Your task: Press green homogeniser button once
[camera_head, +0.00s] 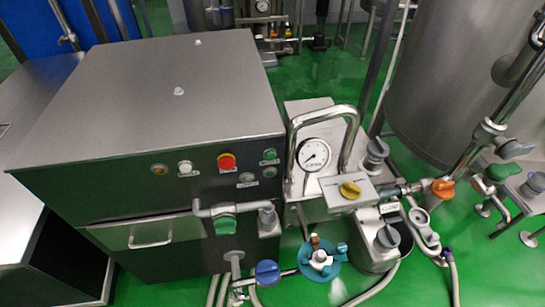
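The homogeniser appears to be the large grey metal cabinet (140,90) at the left and centre of the head view, with a dark front panel facing me. At the right end of this panel is a small green button (270,154). A second small dark green button or lamp (269,172) sits just below it. I cannot read any labels. My gripper is not in view, and nothing covers the panel.
A white button (185,168) and an amber one (159,169) are further left on the panel. A gauge (313,155) and curved steel pipe stand right of the cabinet. Hoses run over the green floor (490,265).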

